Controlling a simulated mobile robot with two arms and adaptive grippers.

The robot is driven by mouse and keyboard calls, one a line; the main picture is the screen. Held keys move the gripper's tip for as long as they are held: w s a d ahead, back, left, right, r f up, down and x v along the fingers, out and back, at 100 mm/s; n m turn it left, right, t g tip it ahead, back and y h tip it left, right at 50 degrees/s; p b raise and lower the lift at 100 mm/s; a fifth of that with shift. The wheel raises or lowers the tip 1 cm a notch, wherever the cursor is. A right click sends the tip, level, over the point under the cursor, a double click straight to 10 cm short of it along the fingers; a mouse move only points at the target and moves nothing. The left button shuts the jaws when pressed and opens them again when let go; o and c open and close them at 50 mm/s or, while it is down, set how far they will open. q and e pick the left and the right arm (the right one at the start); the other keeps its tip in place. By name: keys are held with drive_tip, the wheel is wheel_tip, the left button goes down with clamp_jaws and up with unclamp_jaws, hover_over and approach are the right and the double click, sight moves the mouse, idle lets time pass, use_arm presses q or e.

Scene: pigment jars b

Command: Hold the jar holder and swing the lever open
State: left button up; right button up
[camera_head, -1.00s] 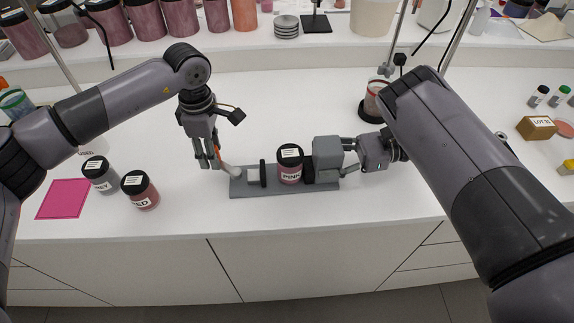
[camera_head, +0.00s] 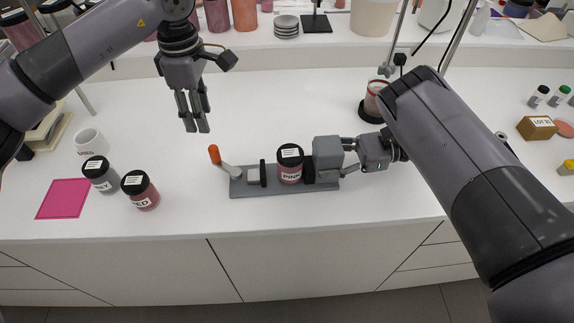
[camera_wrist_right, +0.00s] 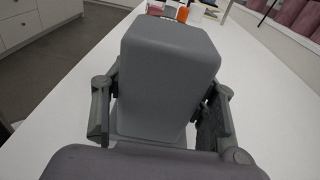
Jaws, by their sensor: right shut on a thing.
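The jar holder (camera_head: 215,190) is a grey base plate lying on the white bench. The pink jar (camera_head: 290,165), with a black lid, stands in it between a black clamp pad and the grey end block (camera_head: 327,158). The lever (camera_head: 214,155), with an orange handle, points up and left from the holder's left end. My right gripper (camera_head: 345,158) is shut on the end block, which fills the right wrist view (camera_wrist_right: 168,80) between the fingers. My left gripper (camera_head: 195,115) is above and left of the lever, apart from it and empty. Its fingers look close together with a slight gap.
A grey jar (camera_head: 100,176) and a red jar (camera_head: 140,190) stand left of the holder, beside a pink mat (camera_head: 62,199). A white mug (camera_head: 91,142) stands behind them. A jar on a black stand (camera_head: 372,105) is behind my right gripper. The middle bench is clear.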

drive_tip(key=o, duration=1)
drive_tip(key=shift+s+f, duration=0.15)
drive_tip(key=shift+f, duration=0.15)
drive_tip(key=o, duration=0.4)
drive_tip(key=shift+w, duration=0.2)
use_arm(q)
drive_tip(key=shift+w+f, duration=0.1)
use_arm(e)
drive_tip(key=shift+o, duration=0.9)
drive_tip(key=shift+r, duration=0.15)
use_arm(q)
drive_tip(key=shift+f, duration=0.1)
drive_tip(key=shift+f+b, duration=0.25)
drive_tip(key=shift+b, duration=0.05)
use_arm(e)
drive_tip(key=d+p, duration=0.2)
drive_tip(key=d+r+p, duration=0.1)
drive_tip(key=d+p, duration=0.4)
drive_tip(key=shift+w+d+r, duration=0.2)
drive_tip(key=shift+d+r, duration=0.05)
drive_tip(key=shift+r, duration=0.05)
drive_tip(key=shift+d+p, duration=0.25)
drive_tip(key=shift+p, duration=0.2)
use_arm(q)
wheel_tip(320, 180, up, 8)
drive_tip(key=shift+r+p, duration=0.25)
drive_tip(key=shift+p, duration=0.05)
use_arm(e)
drive_tip(key=shift+w+d+f, duration=0.15)
drive_tip(key=shift+d, duration=0.55)
